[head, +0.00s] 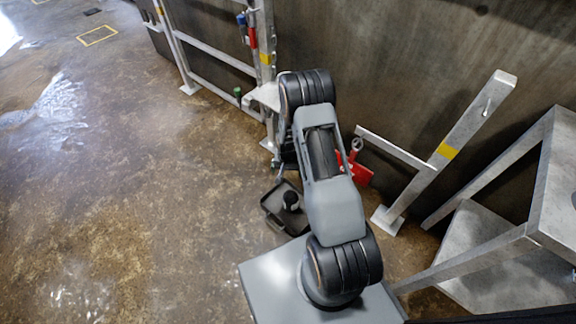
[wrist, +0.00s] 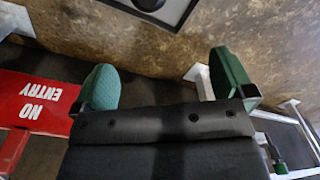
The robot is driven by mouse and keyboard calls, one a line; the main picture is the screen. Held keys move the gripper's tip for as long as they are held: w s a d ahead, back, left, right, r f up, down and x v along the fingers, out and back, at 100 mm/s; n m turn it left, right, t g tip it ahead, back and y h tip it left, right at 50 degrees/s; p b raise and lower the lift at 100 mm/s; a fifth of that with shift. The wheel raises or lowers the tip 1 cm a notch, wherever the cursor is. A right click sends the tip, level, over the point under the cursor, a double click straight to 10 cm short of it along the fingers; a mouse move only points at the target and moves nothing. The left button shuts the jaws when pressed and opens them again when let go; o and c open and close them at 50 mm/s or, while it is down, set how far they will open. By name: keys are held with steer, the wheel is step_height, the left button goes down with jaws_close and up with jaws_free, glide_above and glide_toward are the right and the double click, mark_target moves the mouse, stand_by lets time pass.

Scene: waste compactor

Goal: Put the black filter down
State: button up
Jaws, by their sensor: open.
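A black, rounded piece that looks like the black filter (head: 291,199) sits in a dark shallow tray (head: 270,216) on the floor, just in front of my base. The top edge of the wrist view cuts off the tray (wrist: 181,20) and the dark round piece in it (wrist: 148,3). My gripper (wrist: 165,78) has its two green-padded fingers spread wide, with nothing between them. The tray lies beyond the fingertips, apart from them. In the head view my arm hides most of the gripper.
A red "NO ENTRY" sign (wrist: 35,103) is close beside the gripper; it also shows in the head view (head: 355,171). Metal railings (head: 215,55) and a post (head: 445,150) stand along the dark wall. A metal frame (head: 490,250) is at right. The floor at left is clear.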

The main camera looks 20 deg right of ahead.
steer(key=s+a+r+n+t, duration=0.1)
steer(key=s+a+r, duration=0.1)
steer(key=r, duration=0.9)
steer(key=s+a+r+n, duration=0.2)
steer(key=r, duration=0.8)
steer(key=s+a+r+n+t, duration=0.1)
steer(key=s+a+r+n, duration=0.2)
steer(key=s+r, duration=0.9)
steer(key=shift+s+a+r, duration=0.15)
steer(key=shift+s+a, duration=0.5)
steer(key=shift+s, duration=0.2)
